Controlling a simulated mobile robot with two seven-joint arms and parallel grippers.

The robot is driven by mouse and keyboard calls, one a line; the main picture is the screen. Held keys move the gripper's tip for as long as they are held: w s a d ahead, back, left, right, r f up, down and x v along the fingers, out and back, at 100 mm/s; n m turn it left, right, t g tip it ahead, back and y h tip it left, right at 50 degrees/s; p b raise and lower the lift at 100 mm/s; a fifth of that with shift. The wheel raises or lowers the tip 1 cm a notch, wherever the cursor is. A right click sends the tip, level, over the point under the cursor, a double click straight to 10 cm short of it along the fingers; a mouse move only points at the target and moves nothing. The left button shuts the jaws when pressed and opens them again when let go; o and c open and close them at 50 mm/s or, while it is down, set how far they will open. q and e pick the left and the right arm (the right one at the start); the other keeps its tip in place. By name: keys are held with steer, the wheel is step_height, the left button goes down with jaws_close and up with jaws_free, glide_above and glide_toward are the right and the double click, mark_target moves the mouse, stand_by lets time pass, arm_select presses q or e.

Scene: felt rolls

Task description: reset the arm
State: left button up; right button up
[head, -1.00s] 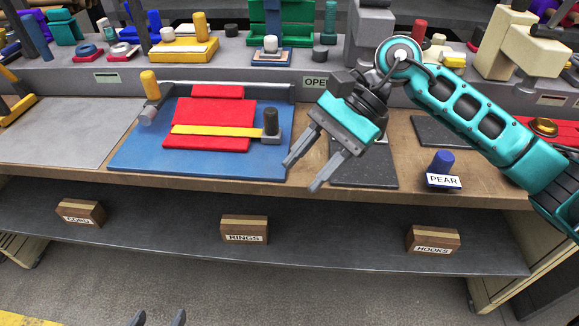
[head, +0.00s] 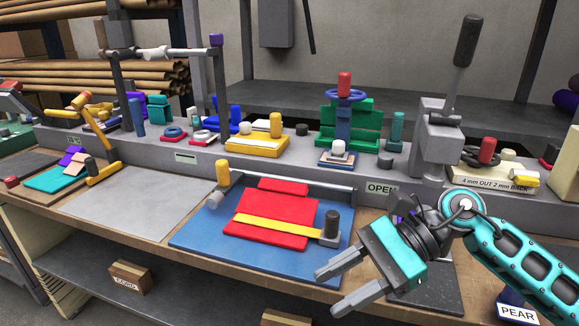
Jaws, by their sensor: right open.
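My right gripper (head: 338,284) is open, with nothing between its two grey fingers. It hangs over the front right edge of the blue board (head: 190,240), near the black-topped grey post (head: 331,228). The teal right arm (head: 505,262) comes in from the lower right. On the board lie red felt pieces (head: 290,210) with a yellow strip (head: 270,230) across them. A yellow-handled bar (head: 222,173) stands at the board's back left. My left gripper is not in view.
A grey ledge (head: 300,165) behind the bench carries a yellow block fixture (head: 257,146), a green press (head: 350,125) and a tall grey lever press (head: 437,145). An "OPEN" label (head: 381,188) is on the ledge front. A grey mat (head: 135,205) at left is bare.

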steer(key=a+r+m+t+y, duration=0.3)
steer(key=a+m+t+y, duration=0.15)
steer(key=m+y, duration=0.4)
steer(key=w+d+f+m+t+h, duration=0.25)
steer(key=m+t, duration=0.25)
steer(key=m, duration=0.5)
steer(key=w+d+f+m+t+h+p, duration=0.15)
steer(key=f+m+t+h, duration=0.3)
steer(key=m, duration=0.55)
steer(key=w+d+f+m+t+h+b, duration=0.1)
steer(key=d+f+m+t+h, duration=0.15)
steer(key=m+t, duration=0.6)
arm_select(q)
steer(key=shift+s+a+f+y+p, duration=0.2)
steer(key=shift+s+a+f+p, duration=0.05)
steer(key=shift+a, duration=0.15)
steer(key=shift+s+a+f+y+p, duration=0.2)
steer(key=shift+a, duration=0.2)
arm_select(e)
steer(key=s+d+f+m+g+h, duration=0.2)
steer(key=s+f+m+g+h, duration=0.2)
steer(key=f+m, duration=0.5)
steer(key=s+d+f+m+g+h, duration=0.3)
steer(key=s+f+m+g+h, duration=0.2)
steer(key=s+f+m, duration=0.3)
step_height(320, 180, down, 3)
steer(key=shift+s+d+r+m, duration=0.2)
steer(key=shift+s+d+m, duration=0.1)
steer(key=shift+m, duration=0.7)
